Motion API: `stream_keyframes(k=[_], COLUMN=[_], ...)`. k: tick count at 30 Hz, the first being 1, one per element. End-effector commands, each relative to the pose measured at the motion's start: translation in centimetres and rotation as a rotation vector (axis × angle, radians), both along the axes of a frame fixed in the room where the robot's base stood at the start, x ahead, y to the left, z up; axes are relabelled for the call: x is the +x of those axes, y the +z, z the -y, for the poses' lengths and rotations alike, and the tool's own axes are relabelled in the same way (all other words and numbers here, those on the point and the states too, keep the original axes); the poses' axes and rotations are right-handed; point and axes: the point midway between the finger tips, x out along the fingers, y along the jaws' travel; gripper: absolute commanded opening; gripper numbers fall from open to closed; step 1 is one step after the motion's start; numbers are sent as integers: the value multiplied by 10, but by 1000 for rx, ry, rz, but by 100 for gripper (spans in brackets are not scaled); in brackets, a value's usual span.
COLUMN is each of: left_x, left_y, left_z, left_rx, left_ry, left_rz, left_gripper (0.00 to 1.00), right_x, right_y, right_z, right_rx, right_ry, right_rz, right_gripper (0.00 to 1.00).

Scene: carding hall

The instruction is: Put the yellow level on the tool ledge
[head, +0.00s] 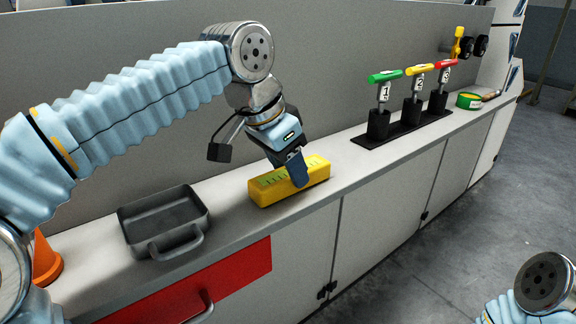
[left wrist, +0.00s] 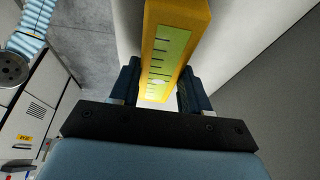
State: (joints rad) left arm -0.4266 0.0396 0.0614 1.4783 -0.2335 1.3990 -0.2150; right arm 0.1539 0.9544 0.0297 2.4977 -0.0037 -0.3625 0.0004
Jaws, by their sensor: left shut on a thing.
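The yellow level (head: 272,189) is a yellow block with a pale green scale on top. It is at the worktop, near its front edge, in the head view; I cannot tell whether it touches the surface. My left gripper (head: 297,172) comes down on it from above and is shut on it. In the left wrist view the level (left wrist: 176,45) runs between the two dark fingers of the gripper (left wrist: 157,88). My right gripper is not in view; only part of my right arm shows at the lower right of the head view. I cannot tell which surface is the tool ledge.
A grey tray with a handle (head: 140,246) stands left of the level, with an orange cone (head: 45,262) beyond it. Right of the level, a black rack (head: 366,141) holds green, yellow and red T-handled tools. A green tin (head: 468,101) stands farther right. The worktop between level and rack is clear.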

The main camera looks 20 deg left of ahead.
Motion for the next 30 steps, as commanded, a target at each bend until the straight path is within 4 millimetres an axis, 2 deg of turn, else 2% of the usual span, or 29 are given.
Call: stream_keyframes(k=[5, 6, 10, 17, 21, 26, 30], left_x=[0, 0, 0, 0, -1, -9, -19], left_y=[-3, -3, -3, -2, 4, 32, 63], left_z=[0, 0, 0, 0, 0, -7, -15], left_rx=[-1, 0, 0, 0, 0, -2, -2], left_ry=[0, 0, 0, 0, 0, 1, 0], left_rz=[1, 0, 0, 0, 1, 3, 4], left_gripper=[0, 51, 71, 72, 72, 72, 72], right_x=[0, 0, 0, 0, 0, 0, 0], right_y=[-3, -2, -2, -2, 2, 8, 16], right_z=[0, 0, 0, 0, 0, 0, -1], right_rx=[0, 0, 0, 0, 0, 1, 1], right_ry=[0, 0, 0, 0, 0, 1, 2], right_rz=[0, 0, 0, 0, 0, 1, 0], right_gripper=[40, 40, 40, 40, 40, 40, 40])
